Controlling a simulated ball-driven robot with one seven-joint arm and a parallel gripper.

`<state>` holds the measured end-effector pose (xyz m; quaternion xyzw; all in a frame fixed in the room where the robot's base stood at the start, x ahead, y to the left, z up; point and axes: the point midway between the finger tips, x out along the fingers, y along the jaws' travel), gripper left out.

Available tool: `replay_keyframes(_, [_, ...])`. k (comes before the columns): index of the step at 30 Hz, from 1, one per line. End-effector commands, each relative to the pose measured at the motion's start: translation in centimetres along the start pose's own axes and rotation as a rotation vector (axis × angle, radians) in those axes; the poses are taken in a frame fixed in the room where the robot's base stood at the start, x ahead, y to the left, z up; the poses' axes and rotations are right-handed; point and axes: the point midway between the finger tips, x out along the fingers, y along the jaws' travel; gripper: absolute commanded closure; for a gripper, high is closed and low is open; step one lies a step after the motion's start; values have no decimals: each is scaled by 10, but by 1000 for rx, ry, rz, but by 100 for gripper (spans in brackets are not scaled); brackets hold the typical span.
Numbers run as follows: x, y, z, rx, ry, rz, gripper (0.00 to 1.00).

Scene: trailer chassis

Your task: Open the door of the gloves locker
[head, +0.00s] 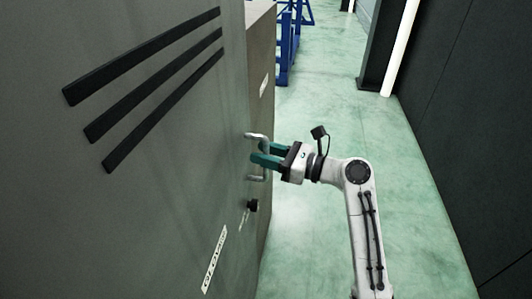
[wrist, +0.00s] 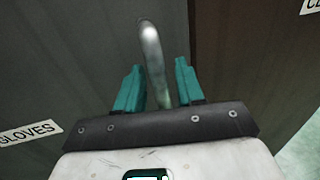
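The gloves locker door (head: 150,190) is a large grey panel with three black slots at the left of the head view. Its label (head: 215,260) reads GLOVES in the wrist view (wrist: 28,133). A silver bar handle (head: 256,136) stands out near the door's right edge. My gripper (head: 262,154) is at the handle with its two teal fingers apart. In the wrist view the handle (wrist: 152,50) runs between the fingers (wrist: 158,82), and they do not look closed on it. The door looks shut.
A black knob (head: 252,205) sits below the handle. A brown-grey cabinet (head: 261,50) with a label stands beyond the locker. Green floor (head: 325,240) is clear to the right, up to a dark wall (head: 470,130). A blue frame (head: 286,45) stands farther back.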

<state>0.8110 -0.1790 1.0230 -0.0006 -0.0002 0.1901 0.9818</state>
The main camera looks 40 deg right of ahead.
Motion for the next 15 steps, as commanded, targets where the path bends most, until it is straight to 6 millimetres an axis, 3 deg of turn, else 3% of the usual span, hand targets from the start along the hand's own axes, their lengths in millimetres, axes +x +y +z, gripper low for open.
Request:
replay_keyframes(2, [0,0,0,0,0,0,63])
replay_keyframes(13, [0,0,0,0,0,0,99])
replay_keyframes(15, [0,0,0,0,0,0,100])
